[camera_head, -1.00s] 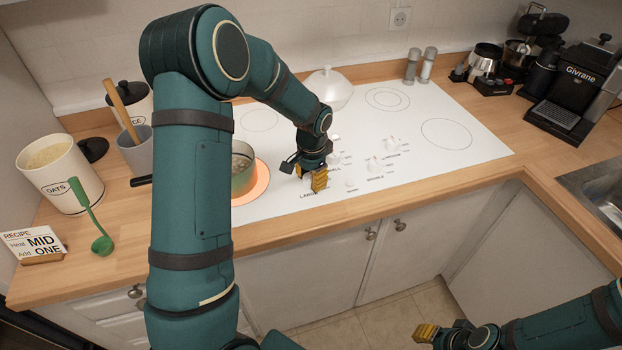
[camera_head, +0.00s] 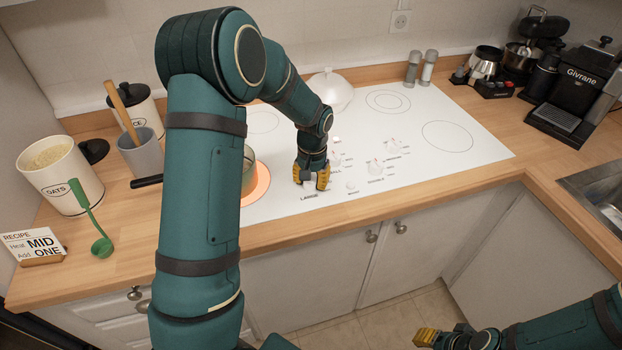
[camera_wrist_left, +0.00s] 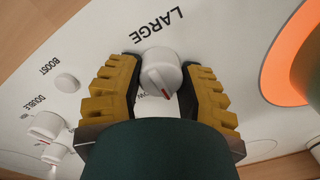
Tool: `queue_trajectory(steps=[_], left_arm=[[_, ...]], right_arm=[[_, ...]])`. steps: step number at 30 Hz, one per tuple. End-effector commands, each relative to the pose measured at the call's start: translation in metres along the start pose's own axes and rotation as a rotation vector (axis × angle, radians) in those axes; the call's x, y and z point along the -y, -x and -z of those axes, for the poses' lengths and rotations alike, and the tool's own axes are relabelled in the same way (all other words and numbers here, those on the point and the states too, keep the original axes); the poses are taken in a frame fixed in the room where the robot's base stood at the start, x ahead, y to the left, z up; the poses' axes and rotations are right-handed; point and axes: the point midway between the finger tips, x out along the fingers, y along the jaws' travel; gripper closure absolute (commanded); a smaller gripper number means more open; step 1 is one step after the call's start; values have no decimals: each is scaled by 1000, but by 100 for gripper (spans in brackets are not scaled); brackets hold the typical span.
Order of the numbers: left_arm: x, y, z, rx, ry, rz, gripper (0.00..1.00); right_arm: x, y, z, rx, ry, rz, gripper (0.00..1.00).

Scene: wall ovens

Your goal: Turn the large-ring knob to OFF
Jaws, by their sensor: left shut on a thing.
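The large-ring knob (camera_wrist_left: 160,73) is white with a red mark and sits by the word LARGE in the left wrist view. My left gripper (camera_wrist_left: 163,85) has its two yellow fingers around the knob, one on each side, and is shut on it. In the head view the left gripper (camera_head: 311,178) points down at the front of the white cooktop (camera_head: 440,105) and hides the knob. The cooking ring (camera_head: 262,180) at the front left glows orange, with a pot (camera_head: 249,172) on it partly behind my arm. My right gripper (camera_head: 427,337) is at the lower right, away from the cooktop; its opening is unclear.
Other white knobs (camera_head: 376,166) and a small BOOST button (camera_wrist_left: 66,82) are close to the left gripper. A white lidded dish (camera_head: 330,90) stands at the back.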

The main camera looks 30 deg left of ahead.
Motion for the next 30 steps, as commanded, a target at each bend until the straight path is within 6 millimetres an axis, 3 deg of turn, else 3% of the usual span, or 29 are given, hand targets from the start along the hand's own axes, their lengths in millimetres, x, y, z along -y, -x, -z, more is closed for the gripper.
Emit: queue_trajectory(steps=[10,11,13,14,24,30], left_arm=[[-1,0,0,-2,0,-1,97],[-1,0,0,-2,0,-1,55],[-1,0,0,-1,0,-1,31],[-1,0,0,-1,0,-1,28],[0,2,1,-2,0,0,28],[-1,27,1,-5,0,-1,28]], right_arm=[[0,0,0,0,0,0,66],[0,0,0,0,0,0,66],[0,0,0,0,0,0,66],[0,0,0,0,0,0,66],[0,0,0,0,0,0,66],[0,0,0,0,0,0,66]])
